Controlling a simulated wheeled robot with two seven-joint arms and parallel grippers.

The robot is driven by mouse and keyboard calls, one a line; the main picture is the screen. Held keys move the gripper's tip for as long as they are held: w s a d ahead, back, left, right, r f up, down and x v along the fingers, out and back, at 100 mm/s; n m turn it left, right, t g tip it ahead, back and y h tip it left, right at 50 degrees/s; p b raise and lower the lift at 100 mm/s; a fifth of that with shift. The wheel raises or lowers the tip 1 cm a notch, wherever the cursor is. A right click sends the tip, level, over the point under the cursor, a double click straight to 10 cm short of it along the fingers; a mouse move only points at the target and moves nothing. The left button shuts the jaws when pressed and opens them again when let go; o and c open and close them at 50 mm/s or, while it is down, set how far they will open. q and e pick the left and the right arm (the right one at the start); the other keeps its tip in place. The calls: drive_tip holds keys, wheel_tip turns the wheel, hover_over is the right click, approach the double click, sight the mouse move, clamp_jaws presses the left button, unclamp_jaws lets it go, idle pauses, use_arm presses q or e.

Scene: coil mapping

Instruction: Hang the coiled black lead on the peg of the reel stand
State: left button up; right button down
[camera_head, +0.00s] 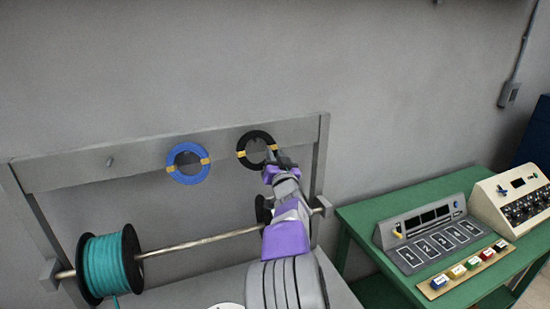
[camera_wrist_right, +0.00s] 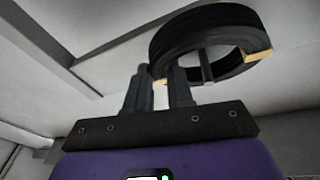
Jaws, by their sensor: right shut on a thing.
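The coiled black lead (camera_head: 242,146) is a ring with yellow bands, upright in front of the right part of the reel stand's grey top board (camera_head: 60,172). My right gripper (camera_head: 275,162) is shut on its lower right edge. The right wrist view shows the two fingers (camera_wrist_right: 163,82) closed at the near edge of the black ring (camera_wrist_right: 195,38). A short grey peg (camera_wrist_right: 206,68) shows within the ring's opening there; whether the ring rests on it I cannot tell. My left gripper is out of view.
A blue coil (camera_head: 171,160) hangs on the board's middle, and a bare peg (camera_head: 110,161) sticks out at left. A teal spool (camera_head: 105,265) sits on the rod (camera_head: 200,241) below. A green table (camera_head: 355,222) with control boxes stands at right.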

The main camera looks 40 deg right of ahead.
idle(0.3)
drive_tip(key=c, duration=0.9)
unclamp_jaws()
drive_tip(key=v, duration=0.7)
drive_tip(key=shift+s+p, duration=0.25)
drive_tip(key=shift+p, duration=0.1)
drive_tip(key=shift+a+r, duration=0.1)
